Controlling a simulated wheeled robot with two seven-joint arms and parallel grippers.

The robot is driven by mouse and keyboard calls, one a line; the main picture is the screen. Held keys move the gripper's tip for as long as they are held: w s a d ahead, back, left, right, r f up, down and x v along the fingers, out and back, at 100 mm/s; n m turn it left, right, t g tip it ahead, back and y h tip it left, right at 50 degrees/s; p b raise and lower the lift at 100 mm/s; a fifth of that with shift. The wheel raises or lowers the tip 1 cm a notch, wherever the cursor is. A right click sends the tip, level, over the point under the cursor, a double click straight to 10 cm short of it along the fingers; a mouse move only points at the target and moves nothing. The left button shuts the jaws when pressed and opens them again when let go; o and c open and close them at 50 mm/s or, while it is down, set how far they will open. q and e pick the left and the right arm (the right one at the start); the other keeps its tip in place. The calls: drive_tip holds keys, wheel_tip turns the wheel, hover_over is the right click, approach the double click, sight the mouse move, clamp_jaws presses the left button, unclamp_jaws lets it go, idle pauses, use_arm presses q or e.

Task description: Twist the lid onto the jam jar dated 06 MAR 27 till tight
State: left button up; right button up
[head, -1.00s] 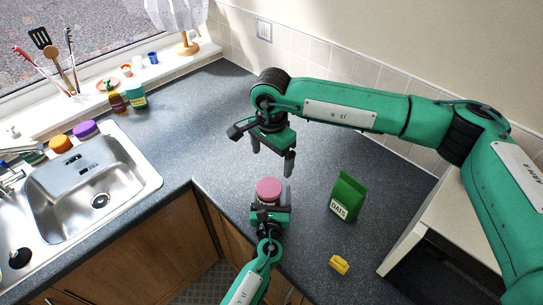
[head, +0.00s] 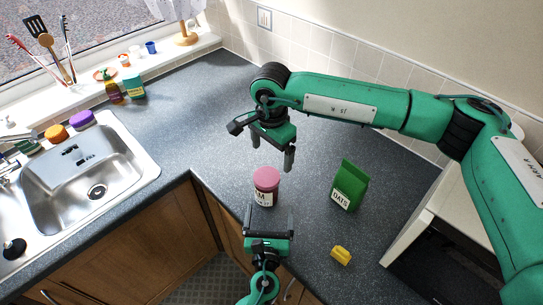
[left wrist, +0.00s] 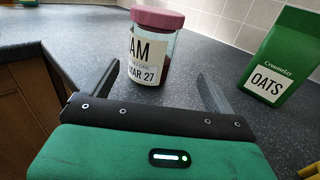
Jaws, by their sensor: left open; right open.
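The jam jar (head: 265,192) stands upright on the dark worktop with a pink lid (head: 266,174) sitting on its top. In the left wrist view the jar (left wrist: 146,66) shows a label reading "AM" and "AR 27", with the pink lid (left wrist: 158,18) on it; I cannot tell how tight it is. My left gripper (head: 270,213) is open and empty, just in front of the jar and apart from it. It also shows in the left wrist view (left wrist: 157,88). My right gripper (head: 273,161) is open and empty, above and behind the jar.
A green oats carton (head: 348,187) stands right of the jar, with a yellow block (head: 341,255) nearer the front. The sink (head: 80,170) is at left. A white open-fronted box (head: 425,215) is at right.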

use_arm(q)
drive_tip(key=shift+s+a+b, duration=0.1)
drive_tip(key=shift+s+b, duration=0.2)
drive_tip(key=shift+s, duration=1.3)
